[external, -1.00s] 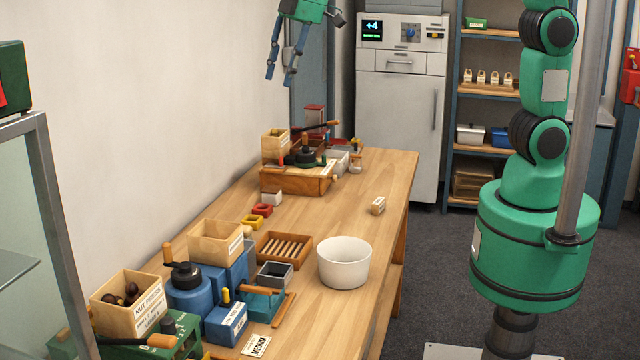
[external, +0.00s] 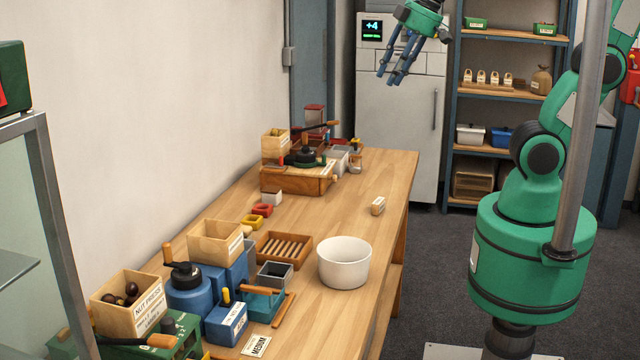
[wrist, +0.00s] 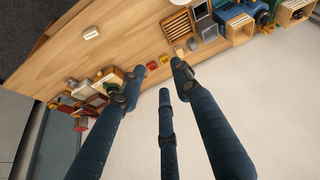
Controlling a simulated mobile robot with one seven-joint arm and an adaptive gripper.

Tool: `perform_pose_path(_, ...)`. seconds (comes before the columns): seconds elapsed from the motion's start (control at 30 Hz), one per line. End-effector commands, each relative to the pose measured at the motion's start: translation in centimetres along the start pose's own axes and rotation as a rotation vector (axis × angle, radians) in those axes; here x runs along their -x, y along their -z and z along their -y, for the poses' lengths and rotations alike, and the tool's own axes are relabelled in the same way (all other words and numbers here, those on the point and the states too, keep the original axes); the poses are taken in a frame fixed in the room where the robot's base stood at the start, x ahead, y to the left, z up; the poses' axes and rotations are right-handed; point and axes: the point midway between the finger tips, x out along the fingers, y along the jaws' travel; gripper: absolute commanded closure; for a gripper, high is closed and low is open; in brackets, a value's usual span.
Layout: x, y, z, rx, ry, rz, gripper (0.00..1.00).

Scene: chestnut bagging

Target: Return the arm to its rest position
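My gripper (external: 397,72) is high at the top of the external view, in front of the white fridge and well above the far end of the bench. Its blue fingers are spread apart with nothing between them. In the wrist view the fingers (wrist: 160,85) also stand apart and empty, with the bench below. My green arm rises from its base at the right; its upper part runs out of the picture.
The wooden bench (external: 345,225) holds a white bowl (external: 344,262), a slatted tray (external: 284,249), blue machines and wooden boxes, one with chestnuts (external: 130,294). The fridge (external: 400,120) and blue shelves (external: 487,149) stand behind. Air around the gripper looks clear.

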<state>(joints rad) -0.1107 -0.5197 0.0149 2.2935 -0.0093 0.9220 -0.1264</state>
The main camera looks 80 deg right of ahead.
Motion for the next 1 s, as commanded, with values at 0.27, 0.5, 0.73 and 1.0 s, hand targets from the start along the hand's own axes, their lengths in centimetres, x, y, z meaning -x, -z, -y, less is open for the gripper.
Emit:
perform_pose_path(0.27,-0.6,-7.6,-1.3,-0.148,-0.031,-0.038,0.68)
perform_pose_path(0.5,-1.2,-11.0,-1.6,-0.22,-0.044,-0.056,0.68)
perform_pose_path(0.73,-1.3,-11.6,-1.6,-0.233,-0.046,-0.057,0.68)
perform_pose_path(1.0,-1.3,-11.5,-1.6,-0.232,-0.046,-0.057,0.42)
